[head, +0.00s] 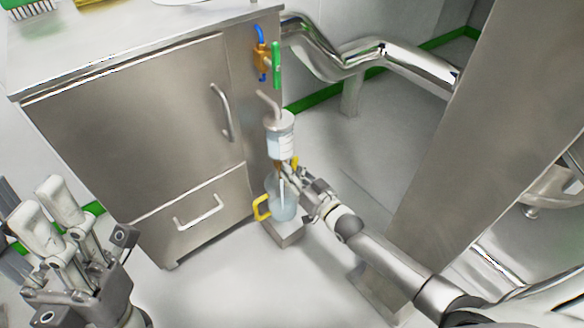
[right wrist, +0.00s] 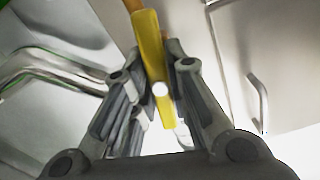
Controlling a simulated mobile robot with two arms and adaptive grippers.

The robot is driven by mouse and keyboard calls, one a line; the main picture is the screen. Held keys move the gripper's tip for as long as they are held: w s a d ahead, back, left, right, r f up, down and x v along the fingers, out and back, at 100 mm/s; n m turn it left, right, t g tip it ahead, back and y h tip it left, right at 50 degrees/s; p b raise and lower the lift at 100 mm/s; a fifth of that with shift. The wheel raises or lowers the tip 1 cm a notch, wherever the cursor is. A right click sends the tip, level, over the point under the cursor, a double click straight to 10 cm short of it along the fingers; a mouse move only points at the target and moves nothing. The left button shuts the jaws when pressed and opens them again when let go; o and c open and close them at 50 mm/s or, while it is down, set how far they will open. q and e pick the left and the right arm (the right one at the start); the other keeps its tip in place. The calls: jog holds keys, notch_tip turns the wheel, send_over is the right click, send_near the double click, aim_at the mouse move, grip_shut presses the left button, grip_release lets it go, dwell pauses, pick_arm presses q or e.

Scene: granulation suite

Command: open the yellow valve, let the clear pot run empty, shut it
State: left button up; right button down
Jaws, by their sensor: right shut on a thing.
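The clear pot (head: 281,143) stands upright against the cabinet's right side, with a grey pipe at its top and a pale label. How much liquid it holds is hard to tell. Below it the yellow valve (head: 295,162) shows only in part behind my right gripper (head: 290,178). In the right wrist view the yellow handle (right wrist: 149,48) runs between the fingers of my right gripper (right wrist: 160,85), which is shut on it. A clear jug (head: 283,206) with a yellow handle and bluish contents stands beneath. My left gripper (head: 50,215) is open and empty, lower left.
The jug stands on a small grey block (head: 284,235) on the floor. The steel cabinet (head: 135,120) is left of the pot. A large steel panel (head: 455,130) rises right of my right arm.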

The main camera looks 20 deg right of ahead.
jog(key=shift+n+p, duration=0.3)
jog(key=shift+n, duration=0.4)
jog(key=shift+f, duration=0.1)
jog(key=c, duration=1.4)
grip_release()
jog(key=shift+o, duration=0.2)
jog(key=v, duration=1.2)
